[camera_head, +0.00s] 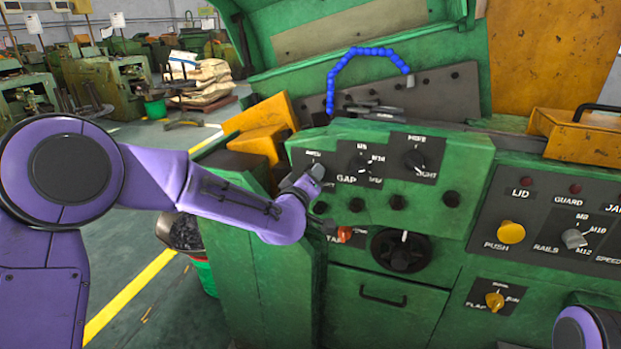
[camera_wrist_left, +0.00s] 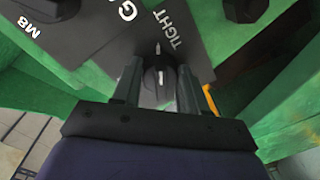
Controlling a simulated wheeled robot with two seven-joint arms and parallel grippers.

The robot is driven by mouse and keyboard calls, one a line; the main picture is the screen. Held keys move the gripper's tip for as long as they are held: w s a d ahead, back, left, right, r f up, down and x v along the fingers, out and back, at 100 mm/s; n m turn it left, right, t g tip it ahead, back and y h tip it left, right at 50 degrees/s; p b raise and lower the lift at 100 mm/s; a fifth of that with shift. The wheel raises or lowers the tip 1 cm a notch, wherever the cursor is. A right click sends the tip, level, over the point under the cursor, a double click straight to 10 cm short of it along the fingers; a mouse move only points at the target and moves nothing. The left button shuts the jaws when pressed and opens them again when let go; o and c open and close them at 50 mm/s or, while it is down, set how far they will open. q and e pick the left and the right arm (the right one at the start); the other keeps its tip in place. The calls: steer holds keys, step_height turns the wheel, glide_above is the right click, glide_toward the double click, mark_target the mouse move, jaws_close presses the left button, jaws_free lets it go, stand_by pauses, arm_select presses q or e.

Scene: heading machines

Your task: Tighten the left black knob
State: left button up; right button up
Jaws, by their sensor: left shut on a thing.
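The left black knob (camera_wrist_left: 158,82) sits on a dark plate marked "TIGHT" in the left wrist view, its white pointer line toward the top of the picture. My left gripper (camera_wrist_left: 157,74) has one finger on each side of the knob and is shut on it. In the head view my left gripper (camera_head: 316,172) is at the left end of the green machine's upper panel, hiding most of this knob. My right gripper is out of view; only a purple part of my right arm shows at the bottom right.
To the right are the GAP selector (camera_head: 362,164) and another black knob (camera_head: 416,160). Small black knobs (camera_head: 397,202) run below them, with a red knob (camera_head: 344,235) and large dial (camera_head: 400,250) lower down. A grey control panel (camera_head: 545,220) stands at right.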

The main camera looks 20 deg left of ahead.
arm_select(q)
steer(key=o, duration=1.1)
steer(key=shift+c, duration=0.2)
steer(key=s+b, duration=0.2)
steer(key=s, duration=0.8)
steer(key=shift+s+r, duration=0.25)
